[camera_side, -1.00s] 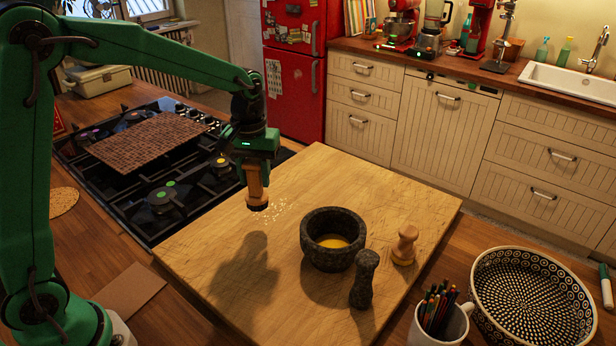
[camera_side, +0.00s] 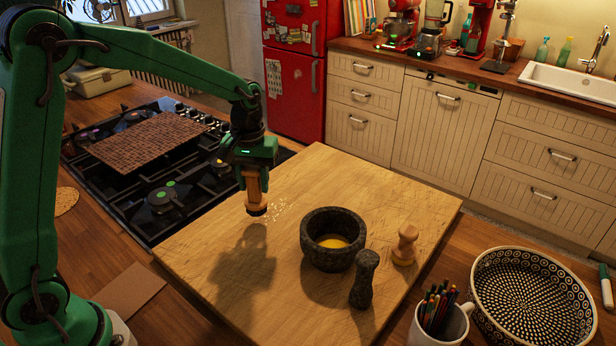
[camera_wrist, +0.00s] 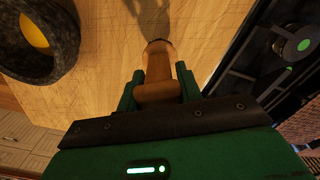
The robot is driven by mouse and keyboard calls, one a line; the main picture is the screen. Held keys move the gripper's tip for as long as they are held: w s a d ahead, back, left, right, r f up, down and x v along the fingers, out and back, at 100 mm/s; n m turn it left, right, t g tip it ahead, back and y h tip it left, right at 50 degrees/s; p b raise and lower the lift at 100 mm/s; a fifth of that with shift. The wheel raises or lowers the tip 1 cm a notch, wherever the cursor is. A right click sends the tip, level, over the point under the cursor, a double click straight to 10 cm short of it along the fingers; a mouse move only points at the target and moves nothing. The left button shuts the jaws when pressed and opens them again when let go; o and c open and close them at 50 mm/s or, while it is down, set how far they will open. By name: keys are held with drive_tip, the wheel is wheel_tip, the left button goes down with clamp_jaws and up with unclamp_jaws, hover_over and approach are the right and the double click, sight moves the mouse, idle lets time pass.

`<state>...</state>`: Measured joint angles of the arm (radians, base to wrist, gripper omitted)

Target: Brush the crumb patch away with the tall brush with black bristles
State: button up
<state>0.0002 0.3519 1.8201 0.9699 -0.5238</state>
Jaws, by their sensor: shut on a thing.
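My gripper (camera_side: 254,172) is shut on the tall brush (camera_side: 254,190), a wooden handle with dark bristles at its lower end. The brush is upright over the left part of the wooden board, its bristles at or just above the surface; I cannot tell if they touch. The crumb patch (camera_side: 279,209) is a scatter of pale specks on the board, just right of the bristles. In the wrist view the brush handle (camera_wrist: 158,75) sits between the fingers, and the crumbs cannot be made out there.
The board (camera_side: 330,175) holds a stone mortar (camera_side: 315,255) with yellow contents, a dark pestle (camera_side: 364,280) and a small wooden brush-like piece (camera_side: 404,245). The gas hob (camera_side: 165,195) adjoins the board's left side. The board's back and front left are clear.

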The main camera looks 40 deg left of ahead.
sight(262, 196)
drive_tip(key=shift+f, duration=1.5)
drive_tip(key=shift+f, duration=0.6)
idle(0.9)
drive_tip(key=shift+w, duration=0.1)
drive_tip(key=shift+w, duration=0.35)
drive_tip(key=shift+c, duration=1.3)
drive_tip(key=shift+w, duration=0.55)
drive_tip(key=shift+w, duration=0.1)
drive_tip(key=shift+w, duration=0.85)
drive_tip(key=shift+w, duration=0.2)
drive_tip(key=shift+w, duration=0.8)
